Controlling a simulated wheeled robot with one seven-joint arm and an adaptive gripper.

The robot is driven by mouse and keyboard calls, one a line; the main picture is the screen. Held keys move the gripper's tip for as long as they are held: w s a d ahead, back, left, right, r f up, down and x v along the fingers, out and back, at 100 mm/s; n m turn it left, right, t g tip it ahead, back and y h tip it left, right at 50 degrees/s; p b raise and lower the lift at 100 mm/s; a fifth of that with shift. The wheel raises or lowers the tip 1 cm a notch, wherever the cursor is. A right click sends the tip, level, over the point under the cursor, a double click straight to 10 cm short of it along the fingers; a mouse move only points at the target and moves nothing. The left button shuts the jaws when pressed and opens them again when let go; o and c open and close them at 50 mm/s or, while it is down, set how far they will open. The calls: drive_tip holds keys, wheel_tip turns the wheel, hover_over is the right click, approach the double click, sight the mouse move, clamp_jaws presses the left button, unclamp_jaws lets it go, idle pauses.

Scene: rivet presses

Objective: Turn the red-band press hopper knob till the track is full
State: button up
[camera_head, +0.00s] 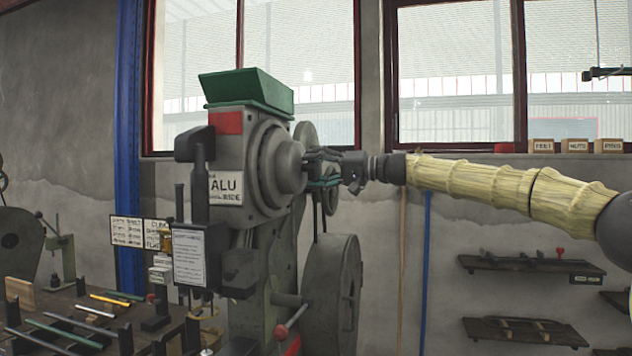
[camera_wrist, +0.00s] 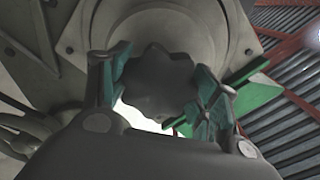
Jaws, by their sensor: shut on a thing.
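The press (camera_head: 230,160) stands at centre in the head view, grey, with a red patch (camera_head: 226,123) and an "ALU" label on its head. A green hopper (camera_head: 247,90) sits on top; its green edge also shows in the wrist view (camera_wrist: 255,98). The dark lobed knob (camera_wrist: 158,82) is at the middle of the wrist view, in front of a round grey housing (camera_wrist: 165,25). My gripper (camera_head: 312,167) reaches in from the right, its fingers on both sides of the knob, shut on it. The track and its fill cannot be made out.
A bench (camera_head: 85,325) with rods and tools lies at lower left. A large flywheel (camera_head: 331,295) stands below my gripper. Wall shelves (camera_head: 525,264) and small labelled boxes (camera_head: 578,146) are at right. A blue post (camera_head: 129,130) stands behind the press.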

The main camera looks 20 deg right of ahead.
drive_tip(key=n+b, duration=0.1)
drive_tip(key=n, duration=0.1)
drive_tip(key=f+n+b, duration=0.1)
drive_tip(key=n+b, duration=0.1)
drive_tip(key=shift+n, duration=0.3)
drive_tip(key=n+b, duration=0.2)
drive_tip(key=n, duration=0.2)
drive_tip(key=shift+w+r, duration=0.1)
drive_tip(key=shift+r, duration=0.05)
drive_tip(key=shift+n, duration=0.3)
drive_tip(key=o, duration=1)
drive_tip(key=shift+r, duration=0.1)
drive_tip(key=shift+r, duration=0.1)
drive_tip(key=shift+s+d, duration=0.25)
drive_tip(key=shift+d, duration=0.25)
drive_tip(key=v, duration=1.1)
drive_tip(key=shift+s, duration=0.1)
